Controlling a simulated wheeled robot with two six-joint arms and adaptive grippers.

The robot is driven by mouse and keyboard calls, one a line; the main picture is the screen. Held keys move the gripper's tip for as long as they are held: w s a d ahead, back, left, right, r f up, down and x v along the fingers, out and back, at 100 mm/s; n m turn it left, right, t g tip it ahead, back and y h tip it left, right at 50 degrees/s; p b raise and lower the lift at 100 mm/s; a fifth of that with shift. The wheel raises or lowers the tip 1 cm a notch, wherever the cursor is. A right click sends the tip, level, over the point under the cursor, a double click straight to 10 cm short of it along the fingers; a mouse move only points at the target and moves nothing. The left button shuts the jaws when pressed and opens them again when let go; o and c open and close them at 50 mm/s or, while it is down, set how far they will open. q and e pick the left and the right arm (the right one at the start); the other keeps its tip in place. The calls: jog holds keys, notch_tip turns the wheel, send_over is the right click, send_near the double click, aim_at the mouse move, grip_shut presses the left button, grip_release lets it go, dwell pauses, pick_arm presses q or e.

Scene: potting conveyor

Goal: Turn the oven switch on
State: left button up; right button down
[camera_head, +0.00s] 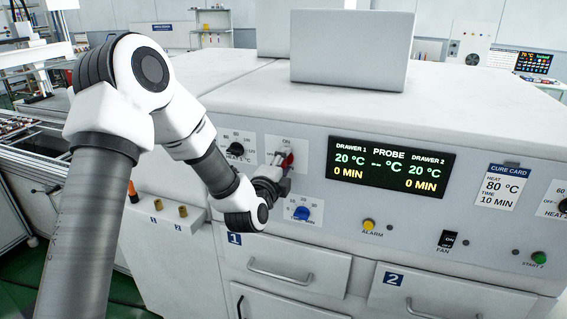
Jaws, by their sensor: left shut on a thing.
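The oven switch (288,161) is a red lever on a white plate marked ON, at the left of the oven's front panel. My left arm comes in from the left, and my left gripper (281,168) is at the switch, shut on its lever. The gripper hides the lower part of the plate and much of the lever, so I cannot tell its exact position. The panel display (391,166) is lit, with 20 °C and 0 MIN for both drawers and dashes for the probe. My right gripper is not in view.
A black heat knob (236,149) is left of the switch, and a blue knob (302,213) is just below it. Further right are a yellow alarm button (368,225), a black fan switch (447,239) and a green start button (538,257). Drawer handles (280,271) jut out below.

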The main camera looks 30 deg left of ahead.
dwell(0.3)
pick_arm(q)
jog(key=o, duration=1.1)
jog(key=shift+o, duration=0.2)
jog(key=v, duration=0.7)
jog(key=shift+s, duration=0.2)
jog(key=shift+f, duration=0.1)
